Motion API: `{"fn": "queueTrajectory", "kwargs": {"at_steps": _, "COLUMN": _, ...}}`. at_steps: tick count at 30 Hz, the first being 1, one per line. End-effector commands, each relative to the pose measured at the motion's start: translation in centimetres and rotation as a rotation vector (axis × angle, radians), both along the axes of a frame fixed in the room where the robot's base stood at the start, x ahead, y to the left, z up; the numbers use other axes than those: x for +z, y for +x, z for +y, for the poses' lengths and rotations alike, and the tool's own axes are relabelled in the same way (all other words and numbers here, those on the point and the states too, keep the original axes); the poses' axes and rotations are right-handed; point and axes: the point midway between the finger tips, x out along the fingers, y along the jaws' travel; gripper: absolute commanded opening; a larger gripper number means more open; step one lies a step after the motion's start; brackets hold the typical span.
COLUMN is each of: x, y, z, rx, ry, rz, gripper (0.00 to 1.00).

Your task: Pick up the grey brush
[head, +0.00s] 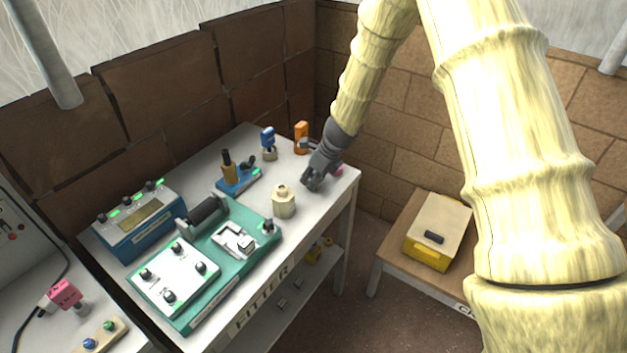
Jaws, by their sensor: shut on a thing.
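My gripper (313,182) is dark grey and low over the right end of the white table (335,187). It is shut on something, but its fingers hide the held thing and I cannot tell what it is. I cannot make out the grey brush as a separate thing; a grey thing would blend with my grey fingers here. A small pink thing (338,169) shows partly behind my gripper, at its right. I cannot tell whether it touches the fingers.
A cream round pot (284,201) stands left of my gripper. An orange block (301,137) and a blue-topped tool (268,140) stand behind. A green device (185,308) and a blue box (135,220) fill the left. A yellow box (438,232) sits on a side table.

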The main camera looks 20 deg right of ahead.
Motion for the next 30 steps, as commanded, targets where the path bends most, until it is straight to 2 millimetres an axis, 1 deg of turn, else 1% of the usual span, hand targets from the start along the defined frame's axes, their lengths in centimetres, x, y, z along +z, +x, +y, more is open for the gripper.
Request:
{"fn": "queueTrajectory", "kwargs": {"at_steps": 7, "x": 2.5, "y": 0.0, "z": 0.0, "rx": 0.002, "ry": -0.002, "rz": -0.002, "gripper": 0.06}}
{"fn": "queueTrajectory", "kwargs": {"at_steps": 8, "x": 2.6, "y": -0.2, "z": 0.0, "rx": 0.002, "ry": -0.002, "rz": -0.001, "gripper": 0.06}}
{"fn": "queueTrajectory", "kwargs": {"at_steps": 10, "x": 2.5, "y": -1.5, "z": 0.4, "rx": -0.001, "ry": 0.001, "rz": 0.001, "gripper": 0.06}}
{"fn": "queueTrajectory", "kwargs": {"at_steps": 14, "x": 2.7, "y": -3.6, "z": 1.2, "rx": -0.001, "ry": 0.001, "rz": 0.001, "gripper": 0.06}}
{"fn": "queueTrajectory", "kwargs": {"at_steps": 17, "x": 2.8, "y": -5.5, "z": 1.8, "rx": -0.001, "ry": 0.002, "rz": 0.000, "gripper": 0.06}}
{"fn": "queueTrajectory", "kwargs": {"at_steps": 21, "x": 3.1, "y": -8.7, "z": 2.9, "rx": 0.001, "ry": 0.002, "rz": 0.000, "gripper": 0.06}}
{"fn": "queueTrajectory", "kwargs": {"at_steps": 24, "x": 3.4, "y": -10.7, "z": 3.6, "rx": 0.000, "ry": 0.001, "rz": 0.000, "gripper": 0.06}}
{"fn": "queueTrajectory", "kwargs": {"at_steps": 27, "x": 3.6, "y": -12.4, "z": 4.0, "rx": -0.001, "ry": 0.002, "rz": 0.000, "gripper": 0.06}}
{"fn": "queueTrajectory", "kwargs": {"at_steps": 30, "x": 3.8, "y": -13.6, "z": 4.5, "rx": 0.001, "ry": 0.000, "rz": 0.000, "gripper": 0.06}}
